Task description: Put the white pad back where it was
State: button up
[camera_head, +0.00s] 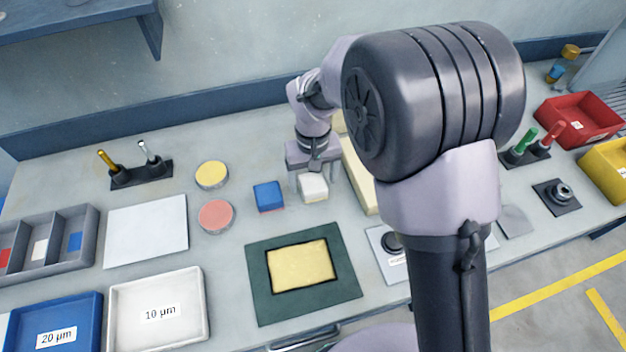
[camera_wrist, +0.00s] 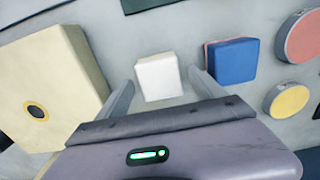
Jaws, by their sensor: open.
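The white pad (camera_head: 313,187) is a small white block standing on the bench, right of a blue pad (camera_head: 268,196). My gripper (camera_head: 318,180) is just behind and above it, with its fingers spread. In the wrist view the white pad (camera_wrist: 158,77) lies between and just beyond the tips of my open gripper (camera_wrist: 163,88), and nothing is held. A grey tray with compartments (camera_head: 48,243) at the left holds small red, white and blue patches, one in each compartment.
A cream block (camera_head: 359,176) stands close on the right of my gripper, partly hidden by my arm. Yellow (camera_head: 212,175) and pink (camera_head: 216,216) round discs lie left of the blue pad. A green mat (camera_head: 258,288) with a yellow plate (camera_head: 300,265) lies in front.

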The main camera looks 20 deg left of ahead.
aim_at(314, 182)
notch_tip(314, 182, up, 11)
jog(key=p, duration=0.3)
jog(key=s+d+r+m+t+y, duration=0.2)
jog(key=s+d+r+m, duration=0.2)
jog(key=d+r, duration=0.75)
jog(key=s+d+r+m+t, duration=0.2)
jog(key=s+d+r+m, duration=0.2)
jog(key=s+d, duration=0.5)
jog(key=s+d+f+m+t+b, duration=0.1)
jog(key=s+d+f+m+b, duration=0.1)
jog(key=s+f+b, duration=0.2)
notch_tip(314, 182, down, 2)
jog(key=shift+s+m+t+b, duration=0.3)
jog(key=shift+s+t, duration=0.1)
jog(key=shift+d, duration=0.1)
